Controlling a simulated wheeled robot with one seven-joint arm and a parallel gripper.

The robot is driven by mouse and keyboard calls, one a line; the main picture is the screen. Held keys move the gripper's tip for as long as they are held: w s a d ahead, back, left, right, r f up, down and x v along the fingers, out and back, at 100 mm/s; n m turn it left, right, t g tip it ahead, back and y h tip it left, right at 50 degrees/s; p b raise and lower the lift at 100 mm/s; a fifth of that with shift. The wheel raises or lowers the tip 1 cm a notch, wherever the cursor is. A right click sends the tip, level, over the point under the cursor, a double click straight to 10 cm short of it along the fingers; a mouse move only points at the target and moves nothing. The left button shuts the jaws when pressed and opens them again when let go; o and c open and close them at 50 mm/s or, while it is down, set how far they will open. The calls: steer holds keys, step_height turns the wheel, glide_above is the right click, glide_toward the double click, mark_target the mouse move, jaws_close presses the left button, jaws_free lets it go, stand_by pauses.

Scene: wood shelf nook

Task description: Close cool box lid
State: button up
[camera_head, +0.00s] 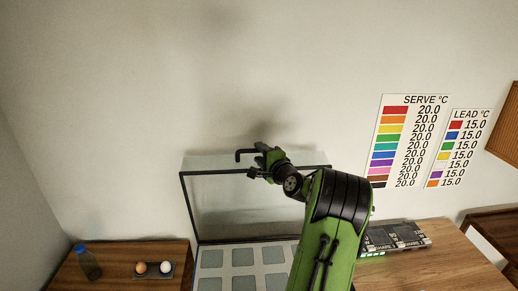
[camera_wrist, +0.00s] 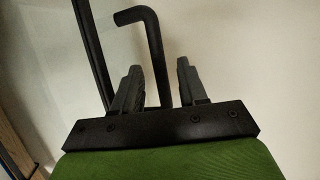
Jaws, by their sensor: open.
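The cool box lid (camera_head: 228,205) is a clear panel in a dark frame, standing raised and open against the back wall in the head view. Its frame edge also shows in the wrist view (camera_wrist: 92,50). A black bent handle (camera_head: 241,152) is at the lid's top edge. In the wrist view the handle (camera_wrist: 152,30) runs down between my two fingers. My gripper (camera_head: 258,161) is at the lid's top edge. Its jaws (camera_wrist: 158,72) are open around the handle, with a gap visible on the right side. The cool box (camera_head: 225,270) below shows several pale square compartments; my arm hides its right part.
A wooden counter (camera_head: 120,251) on the left holds a blue-capped bottle (camera_head: 87,263) and a dark tray (camera_head: 153,276) with a brown and a white egg. A display panel device (camera_head: 395,237) sits on the right counter (camera_head: 440,262). Two colour charts (camera_head: 408,140) hang on the wall.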

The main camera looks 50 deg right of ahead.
steer(key=shift+x, duration=0.8)
steer(key=shift+s+a, duration=0.1)
steer(key=shift+c, duration=0.6)
jaws_close()
steer(key=shift+f, duration=0.1)
